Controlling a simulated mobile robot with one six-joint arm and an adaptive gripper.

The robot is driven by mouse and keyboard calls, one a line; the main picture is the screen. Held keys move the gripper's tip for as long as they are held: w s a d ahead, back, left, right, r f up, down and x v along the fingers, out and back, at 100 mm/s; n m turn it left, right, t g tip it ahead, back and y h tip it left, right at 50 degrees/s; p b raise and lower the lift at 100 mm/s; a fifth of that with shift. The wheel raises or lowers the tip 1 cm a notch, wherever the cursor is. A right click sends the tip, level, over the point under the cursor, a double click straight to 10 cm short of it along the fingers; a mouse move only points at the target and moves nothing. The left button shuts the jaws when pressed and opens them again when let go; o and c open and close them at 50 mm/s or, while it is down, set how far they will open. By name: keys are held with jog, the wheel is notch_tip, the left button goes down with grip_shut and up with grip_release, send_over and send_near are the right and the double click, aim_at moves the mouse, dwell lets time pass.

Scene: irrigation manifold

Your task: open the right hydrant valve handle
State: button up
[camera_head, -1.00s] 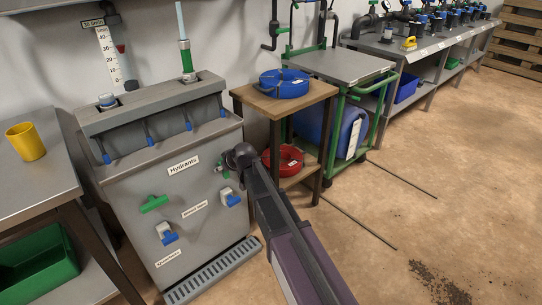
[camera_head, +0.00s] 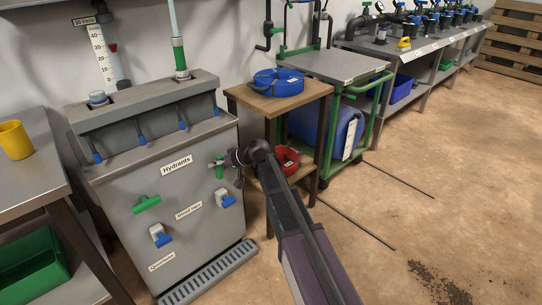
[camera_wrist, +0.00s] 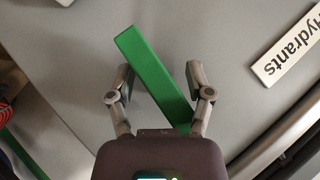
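The right hydrant valve handle is a green bar (camera_head: 219,167) on the upper right of the grey cabinet front, to the right of the "Hydrants" label. It looks nearly upright in the head view. The left green handle (camera_head: 147,204) lies close to level. My gripper (camera_head: 228,163) is at the right handle and partly covers that area. In the wrist view, the green bar (camera_wrist: 150,70) runs diagonally between the spread fingers of my gripper (camera_wrist: 157,73). There is a gap at the left finger; the right finger is close to the bar, and contact is unclear.
Two blue-and-white taps (camera_head: 225,197) (camera_head: 160,236) sit lower on the cabinet (camera_head: 195,235). A wooden stand (camera_head: 258,103) with a blue hose coil (camera_head: 278,82) and a red coil (camera_head: 286,158) is right of the cabinet, near my arm. The floor to the right is mostly clear.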

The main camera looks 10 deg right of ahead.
jog(key=m+y+b, duration=0.2)
jog(key=y+b, duration=0.1)
jog(key=shift+w+f+g, duration=0.1)
jog(key=shift+w+g, duration=0.1)
jog(key=shift+g, duration=0.2)
jog(key=s+a+r+p+v, duration=0.1)
jog(key=p+v, duration=0.5)
jog(key=v, duration=0.8)
jog(key=s+d+r+m+g+h+p, duration=0.1)
jog(key=s+d+r+h+p, duration=0.1)
jog(key=s+r+p, duration=0.4)
jog(key=s+d+r+g+h+p, duration=0.2)
jog(key=s+r+h+p, duration=0.3)
jog(key=p, duration=1)
jog(key=shift+s+d+r+m, duration=0.35)
jog(key=shift+s+r, duration=0.35)
jog(key=shift+s, duration=1)
jog(key=shift+f, duration=0.1)
